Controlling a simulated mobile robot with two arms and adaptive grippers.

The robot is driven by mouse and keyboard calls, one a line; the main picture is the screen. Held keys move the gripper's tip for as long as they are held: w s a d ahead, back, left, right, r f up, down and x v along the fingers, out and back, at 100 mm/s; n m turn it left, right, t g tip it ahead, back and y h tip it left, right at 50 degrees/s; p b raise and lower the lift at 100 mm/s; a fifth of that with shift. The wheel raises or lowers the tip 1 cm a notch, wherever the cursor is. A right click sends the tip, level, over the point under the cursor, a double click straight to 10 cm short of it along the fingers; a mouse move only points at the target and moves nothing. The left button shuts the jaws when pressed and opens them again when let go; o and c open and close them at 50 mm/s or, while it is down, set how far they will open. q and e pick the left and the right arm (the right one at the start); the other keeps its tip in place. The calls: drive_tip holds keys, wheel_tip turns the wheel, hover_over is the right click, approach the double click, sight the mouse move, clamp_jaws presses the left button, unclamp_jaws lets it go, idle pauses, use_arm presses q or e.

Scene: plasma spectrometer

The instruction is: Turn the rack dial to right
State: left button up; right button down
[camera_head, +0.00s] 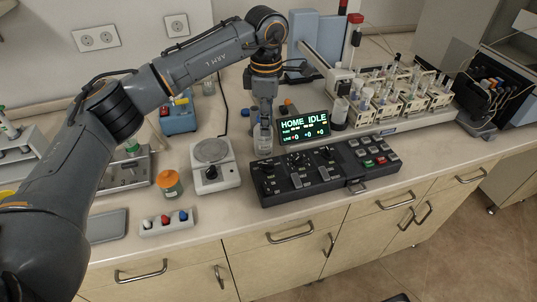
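A black control panel (330,180) lies on the counter at the middle, with dark dials, levers and buttons on its top. One round dial (294,160) is on its left half and another dark knob (326,152) is near its middle; their labels are too small to read, so I cannot tell which is the rack dial. A display (304,125) behind the panel reads "HOME IDLE". My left gripper (263,142) points down just behind the panel's left end, apart from the dials as far as I can see. Its fingers are too small to read. My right gripper is out of view.
A white hotplate-like device (214,165) and an orange jar (169,184) stand left of the panel. A sampler with racks of vials (390,95) stands behind it to the right. A small holder with coloured caps (167,222) is at the front left.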

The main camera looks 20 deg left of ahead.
sight(267, 164)
use_arm(q)
wheel_tip(267, 164, down, 13)
drive_tip(key=p, duration=0.3)
drive_tip(key=shift+s+r+p, duration=0.1)
drive_tip(key=shift+r+p, duration=0.1)
drive_tip(key=shift+p, duration=0.2)
drive_tip(key=shift+f, duration=0.45)
drive_tip(key=shift+c, duration=0.2)
clamp_jaws()
